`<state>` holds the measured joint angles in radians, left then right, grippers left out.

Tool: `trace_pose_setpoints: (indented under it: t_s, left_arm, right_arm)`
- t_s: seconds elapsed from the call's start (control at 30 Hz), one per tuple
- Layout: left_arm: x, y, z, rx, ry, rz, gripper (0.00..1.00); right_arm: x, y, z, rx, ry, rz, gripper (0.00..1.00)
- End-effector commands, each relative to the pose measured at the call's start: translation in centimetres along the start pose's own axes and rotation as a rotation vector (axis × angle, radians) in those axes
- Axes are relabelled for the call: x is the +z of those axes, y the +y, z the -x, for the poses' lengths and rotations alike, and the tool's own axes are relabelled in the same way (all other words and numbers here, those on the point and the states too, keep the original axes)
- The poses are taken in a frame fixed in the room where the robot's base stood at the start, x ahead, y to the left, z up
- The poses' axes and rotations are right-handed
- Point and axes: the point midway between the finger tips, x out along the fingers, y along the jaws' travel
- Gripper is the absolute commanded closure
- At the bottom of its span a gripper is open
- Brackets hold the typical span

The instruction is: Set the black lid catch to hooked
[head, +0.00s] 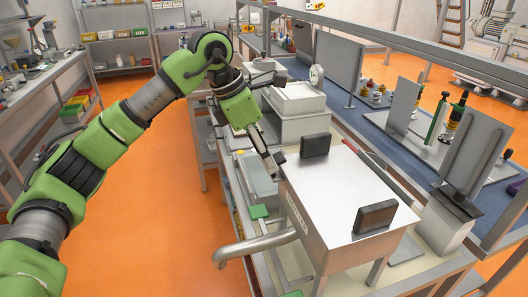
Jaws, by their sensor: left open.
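A metal box with a flat pale lid (335,190) stands on the bench at the centre right. Two black blocks stand up from its top, one at the far side (315,145) and one at the near right (375,216). I cannot tell whether either is the black lid catch, or whether the catch is hooked. My left gripper (272,160) points down at the box's far left corner, open. Its fingertips are small and dark there, and I cannot tell whether they touch anything. My right gripper is not in view.
A curved metal handle (255,244) juts out left of the box's front. A white unit with a round dial (316,76) stands behind the box. Upright grey panels (403,104) stand on the blue bench to the right. The orange floor (150,220) at left is clear.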

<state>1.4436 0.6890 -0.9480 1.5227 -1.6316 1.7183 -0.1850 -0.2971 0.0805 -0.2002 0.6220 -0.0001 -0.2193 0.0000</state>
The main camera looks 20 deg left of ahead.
Motion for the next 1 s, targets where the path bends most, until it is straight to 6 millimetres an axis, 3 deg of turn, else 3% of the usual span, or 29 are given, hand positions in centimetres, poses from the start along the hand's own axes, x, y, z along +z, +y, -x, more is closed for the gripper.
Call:
trace_pose_setpoints:
  t_s: [0.03,0.17,0.2,0.37,0.8,1.0]
  left_arm:
    - [0.0,0.0,0.0,0.000,0.000,0.000,0.58]
    - [0.0,0.0,0.0,0.000,0.000,0.000,0.92]
    - [0.0,0.0,0.0,0.000,0.000,0.000,0.94]
    - [0.1,0.0,0.1,-0.001,0.005,0.000,0.94]
    - [2.3,-0.1,0.2,-0.003,0.291,-0.002,0.94]
    - [2.6,-0.1,-0.4,-0.001,0.379,-0.001,0.94]
  right_arm:
    - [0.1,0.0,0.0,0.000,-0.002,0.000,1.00]
    - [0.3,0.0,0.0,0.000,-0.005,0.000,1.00]
    - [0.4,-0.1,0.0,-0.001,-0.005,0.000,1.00]
    - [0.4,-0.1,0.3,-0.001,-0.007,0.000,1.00]
    - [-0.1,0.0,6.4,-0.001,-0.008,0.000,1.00]
    - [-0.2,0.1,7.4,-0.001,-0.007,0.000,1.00]
